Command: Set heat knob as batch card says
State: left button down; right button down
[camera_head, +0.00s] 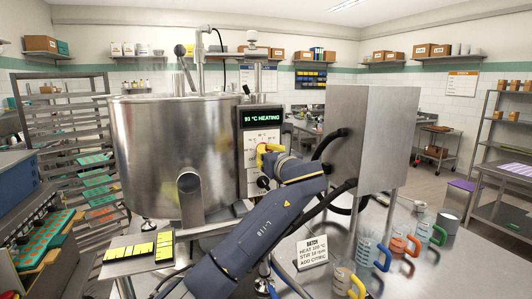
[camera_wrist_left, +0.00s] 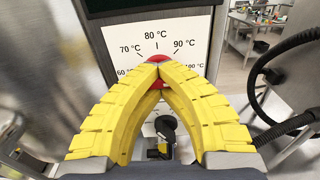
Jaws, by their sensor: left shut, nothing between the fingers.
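The batch card (camera_head: 311,252) stands on the steel table; its small print appears to read heat 100 °C, though the figures are hard to make out. The control panel (camera_head: 251,183) beside the kettle has a display (camera_head: 262,118) reading about 93 °C HEATING. In the left wrist view, a white dial plate (camera_wrist_left: 118,48) carries marks from 60 to 100 °C. The red heat knob (camera_wrist_left: 156,59) is mostly hidden behind my yellow fingertips, so its pointer cannot be seen. My left gripper (camera_head: 264,150) is shut and empty in front of the knob; it also shows in the left wrist view (camera_wrist_left: 158,72). Contact is unclear.
A black knob (camera_wrist_left: 165,127) sits below the dial. The large steel kettle (camera_head: 175,150) is left of the panel, and a steel box (camera_head: 372,140) with black hoses is to the right. Several coloured-handled jugs (camera_head: 368,245) stand at the front right.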

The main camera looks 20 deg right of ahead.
pick_arm(q)
jog(key=shift+f, duration=0.35)
jog(key=c, duration=1.1)
grip_release()
jog(key=shift+c, duration=0.2)
jog(key=o, duration=0.3)
jog(key=shift+r, duration=0.2)
jog(key=shift+o, duration=0.2)
jog(key=s+d, duration=0.1)
jog(key=s, duration=1.1)
jog(key=shift+w, duration=0.1)
